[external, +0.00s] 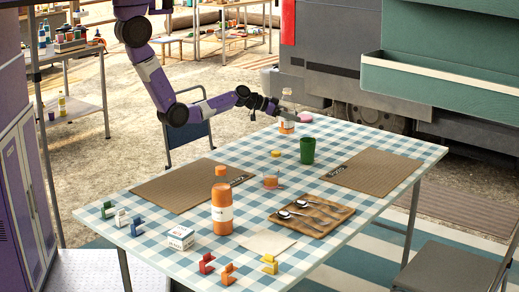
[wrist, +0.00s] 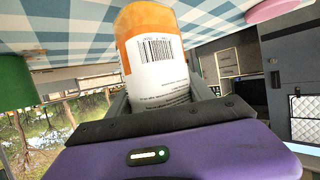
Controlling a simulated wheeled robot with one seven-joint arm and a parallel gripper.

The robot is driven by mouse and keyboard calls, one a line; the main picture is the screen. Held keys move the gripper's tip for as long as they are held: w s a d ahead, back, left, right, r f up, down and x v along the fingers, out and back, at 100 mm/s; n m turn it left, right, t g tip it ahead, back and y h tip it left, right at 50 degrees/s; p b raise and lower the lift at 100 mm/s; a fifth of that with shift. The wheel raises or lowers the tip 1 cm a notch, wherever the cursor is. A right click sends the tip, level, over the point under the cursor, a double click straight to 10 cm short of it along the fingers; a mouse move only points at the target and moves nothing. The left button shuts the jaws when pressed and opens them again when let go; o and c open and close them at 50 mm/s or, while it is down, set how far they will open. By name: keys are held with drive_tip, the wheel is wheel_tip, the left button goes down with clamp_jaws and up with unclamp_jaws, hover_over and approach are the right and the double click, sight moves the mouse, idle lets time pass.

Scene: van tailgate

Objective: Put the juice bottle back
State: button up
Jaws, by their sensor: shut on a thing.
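My gripper (external: 284,113) is at the far edge of the checked table, shut on a bottle with an orange lower part and a white label (external: 287,127). In the wrist view this held bottle (wrist: 155,70) shows its barcode, and the jaws hide its other end. It looks upright, with its orange end toward the cloth; I cannot tell whether it touches. A larger orange bottle with a white label (external: 221,213) stands upright at the near side of the table, apart from my gripper. The pictures do not settle which one is the juice bottle.
A green cup (external: 307,151), a pink item (external: 305,116) and an orange item (external: 270,182) stand on the checked table (external: 240,157). Also there are two brown mats, a wooden tray with spoons (external: 337,208), a white box (external: 180,237) and several coloured clips.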

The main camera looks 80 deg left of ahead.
drive_tip(key=shift+f, duration=1.3)
drive_tip(key=shift+f+b, duration=0.2)
drive_tip(key=shift+b, duration=0.15)
drive_tip(key=o, duration=1.7)
drive_tip(key=shift+r, duration=0.15)
drive_tip(key=shift+s+r+p, duration=0.15)
drive_tip(key=shift+p, duration=0.2)
drive_tip(key=v, duration=1.1)
drive_tip(key=shift+s+r, duration=0.15)
drive_tip(key=shift+s, duration=0.2)
